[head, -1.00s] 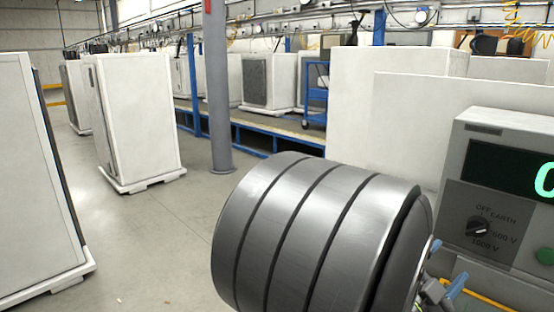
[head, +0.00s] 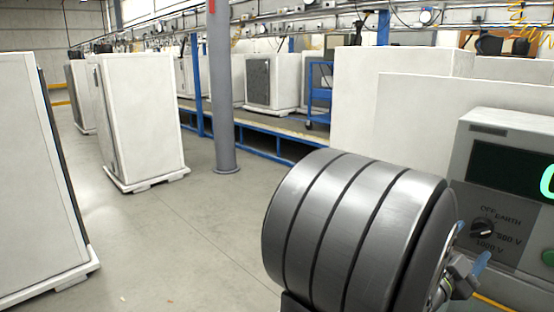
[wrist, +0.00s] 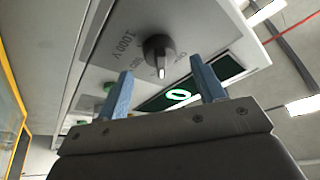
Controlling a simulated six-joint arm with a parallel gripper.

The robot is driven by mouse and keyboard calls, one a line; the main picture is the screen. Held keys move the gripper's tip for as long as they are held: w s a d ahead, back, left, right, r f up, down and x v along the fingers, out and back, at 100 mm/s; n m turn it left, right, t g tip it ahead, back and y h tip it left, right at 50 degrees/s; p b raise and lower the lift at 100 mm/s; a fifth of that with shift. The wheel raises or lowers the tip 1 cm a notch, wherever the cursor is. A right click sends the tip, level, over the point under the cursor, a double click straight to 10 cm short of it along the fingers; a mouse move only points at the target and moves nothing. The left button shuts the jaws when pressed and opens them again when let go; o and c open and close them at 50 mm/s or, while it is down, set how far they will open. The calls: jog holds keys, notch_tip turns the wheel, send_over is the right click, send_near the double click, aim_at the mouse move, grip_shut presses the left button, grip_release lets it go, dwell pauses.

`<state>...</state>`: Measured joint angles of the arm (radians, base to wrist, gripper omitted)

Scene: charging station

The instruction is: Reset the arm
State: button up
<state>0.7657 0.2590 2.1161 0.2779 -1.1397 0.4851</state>
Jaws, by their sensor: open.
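My gripper (wrist: 163,88) shows two blue fingers spread apart in the wrist view, with nothing between them. In the head view my gripper (head: 468,272) is at the lower right, partly hidden behind my large grey arm link. A grey tester (head: 500,150) stands at the right edge, with a dark display showing a green digit, cut off by the frame. Its black dial (head: 483,229) has OFF, EARTH, 500 V and 1000 V marks. The dial also shows in the wrist view (wrist: 158,50), beyond the fingers and apart from them. The gripper is in front of the tester's lower part.
A green button (head: 547,258) is on the tester's right side. White panels (head: 400,90) stand behind it. White cabinets (head: 140,115) stand on the floor at left, and a grey post (head: 220,100) rises in the middle. The floor between them is clear.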

aim_at(481, 235)
jog(key=x, duration=0.3)
jog(key=shift+w+d, duration=0.15)
jog(key=shift+d, duration=0.2)
jog(key=shift+d+n+t, duration=0.1)
jog(key=shift+n+t, duration=0.2)
jog(key=shift+n, duration=0.4)
jog(key=n+t, duration=0.1)
jog(key=n, duration=0.2)
jog(key=n+t+y, duration=0.1)
jog(key=n, duration=0.2)
jog(key=shift+t+y, duration=0.3)
jog(key=shift+t, duration=0.1)
jog(key=n+t+y, duration=0.1)
jog(key=n, duration=0.3)
jog(key=n+t+y, duration=0.1)
jog(key=n, duration=0.1)
jog(key=shift+s+d+n+t+y, duration=0.15)
jog(key=shift+s+n+t+y, duration=0.1)
jog(key=shift+n+t+y, duration=0.05)
jog(key=shift+v, duration=1.95)
